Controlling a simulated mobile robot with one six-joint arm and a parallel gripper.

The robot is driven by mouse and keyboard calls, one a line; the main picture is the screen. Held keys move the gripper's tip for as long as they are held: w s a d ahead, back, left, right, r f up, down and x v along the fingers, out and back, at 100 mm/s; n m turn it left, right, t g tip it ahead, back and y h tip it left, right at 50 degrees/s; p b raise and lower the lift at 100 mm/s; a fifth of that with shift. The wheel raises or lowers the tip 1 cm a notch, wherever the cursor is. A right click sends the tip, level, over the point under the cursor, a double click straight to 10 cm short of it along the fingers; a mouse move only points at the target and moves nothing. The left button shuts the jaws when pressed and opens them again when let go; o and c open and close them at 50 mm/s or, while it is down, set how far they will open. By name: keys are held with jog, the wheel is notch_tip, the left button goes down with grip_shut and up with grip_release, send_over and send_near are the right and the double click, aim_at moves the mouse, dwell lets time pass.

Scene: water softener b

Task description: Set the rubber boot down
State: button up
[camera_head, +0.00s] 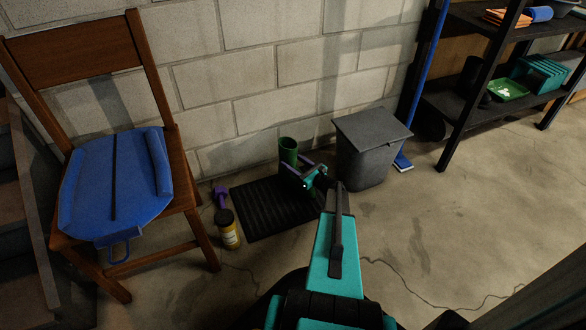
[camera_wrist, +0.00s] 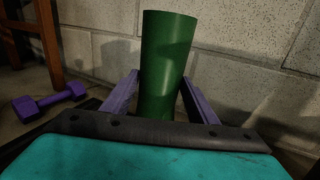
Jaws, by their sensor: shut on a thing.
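The green rubber boot (camera_head: 288,150) stands upright at the back of a black ribbed mat (camera_head: 268,207), near the block wall. In the wrist view the boot's tall green shaft (camera_wrist: 167,60) rises between the two purple fingers of my gripper (camera_wrist: 163,100). My gripper (camera_head: 297,172) is shut on the boot. The boot's lower part is hidden behind the gripper, so I cannot tell whether its sole touches the mat.
A grey lidded bin (camera_head: 370,150) stands right of the mat. A wooden chair (camera_head: 190,200) holds a blue bag (camera_head: 115,185). Open floor (camera_head: 460,220) lies to the right.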

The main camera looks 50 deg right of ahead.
jog(key=shift+f+b, duration=0.9)
jog(key=shift+f, duration=0.9)
jog(key=o, duration=1.3)
jog(key=shift+s, duration=0.1)
jog(key=shift+s, duration=0.35)
jog(key=s+p, duration=0.3)
jog(key=s, duration=0.8)
jog(key=shift+s, duration=0.15)
